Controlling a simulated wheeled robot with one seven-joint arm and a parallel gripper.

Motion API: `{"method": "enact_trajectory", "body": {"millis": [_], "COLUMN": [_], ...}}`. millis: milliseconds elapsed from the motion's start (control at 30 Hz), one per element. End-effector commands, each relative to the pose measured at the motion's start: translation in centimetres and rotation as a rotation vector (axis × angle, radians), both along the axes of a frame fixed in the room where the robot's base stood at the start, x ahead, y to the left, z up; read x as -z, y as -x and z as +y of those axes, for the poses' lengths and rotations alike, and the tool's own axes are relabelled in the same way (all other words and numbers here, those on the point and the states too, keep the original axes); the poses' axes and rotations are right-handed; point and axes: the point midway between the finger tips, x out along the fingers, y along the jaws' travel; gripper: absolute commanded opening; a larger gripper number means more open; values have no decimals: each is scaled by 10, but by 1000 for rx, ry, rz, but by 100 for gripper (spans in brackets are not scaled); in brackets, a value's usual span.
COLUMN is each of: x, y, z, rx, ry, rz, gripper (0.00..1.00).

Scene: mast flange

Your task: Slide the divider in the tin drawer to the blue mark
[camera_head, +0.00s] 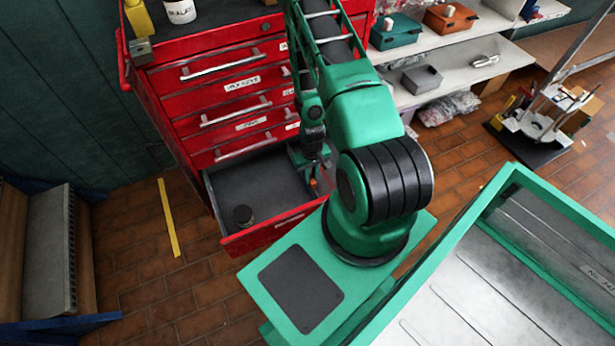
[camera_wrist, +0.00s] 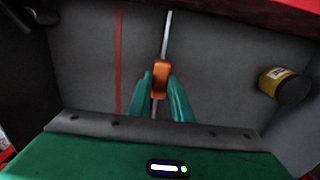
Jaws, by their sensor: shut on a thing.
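The tin drawer (camera_head: 262,238) is pulled out at the bottom of the red cabinet; its grey floor also shows in the wrist view (camera_wrist: 215,55). The divider (camera_wrist: 167,35) is a thin pale strip standing across the drawer, with an orange grip (camera_wrist: 161,68) at its middle. My gripper (camera_wrist: 161,84) is shut on the orange grip, with a green finger on either side. In the head view my gripper (camera_head: 310,178) reaches into the drawer's right part. A red line (camera_wrist: 119,55) runs along the floor left of the divider. I see no blue mark.
Closed red drawers (camera_head: 240,118) rise above. A green-rimmed cart (camera_head: 480,210) stands at the right.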

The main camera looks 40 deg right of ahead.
Motion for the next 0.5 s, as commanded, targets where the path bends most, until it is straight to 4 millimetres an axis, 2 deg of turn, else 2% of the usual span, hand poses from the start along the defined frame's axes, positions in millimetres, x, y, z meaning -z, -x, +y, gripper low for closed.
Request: {"method": "enact_trajectory", "body": {"millis": [433,467,500], "x": [0,0,0], "y": [1,1,1], "z": [-1,-1,-2], "rx": [12,12,12], "ry": [-1,-1,-1], "rz": [1,1,1], "gripper": [0,21,30]}}
